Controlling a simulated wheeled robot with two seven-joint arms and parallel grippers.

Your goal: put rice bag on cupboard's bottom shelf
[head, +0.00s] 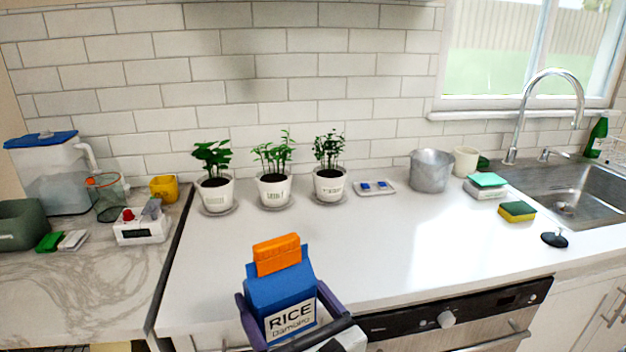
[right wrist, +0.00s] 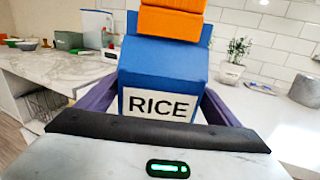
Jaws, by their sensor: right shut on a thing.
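The rice bag (head: 281,287) is blue with an orange top clip and a white label reading RICE. It is upright and held in front of the white counter in the head view. My right gripper (head: 290,312) is shut on it, with a purple finger on each side. The right wrist view shows the rice bag (right wrist: 165,75) between the purple fingers of the right gripper (right wrist: 160,105). My left gripper is in neither view. No cupboard shelf can be made out clearly.
Three potted plants (head: 273,190) stand along the wall. A metal pot (head: 431,171), sponge (head: 517,211) and sink (head: 570,190) are at the right. A marble counter (head: 90,285) at the left holds a water filter jug (head: 50,175). The white counter's middle (head: 390,235) is clear.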

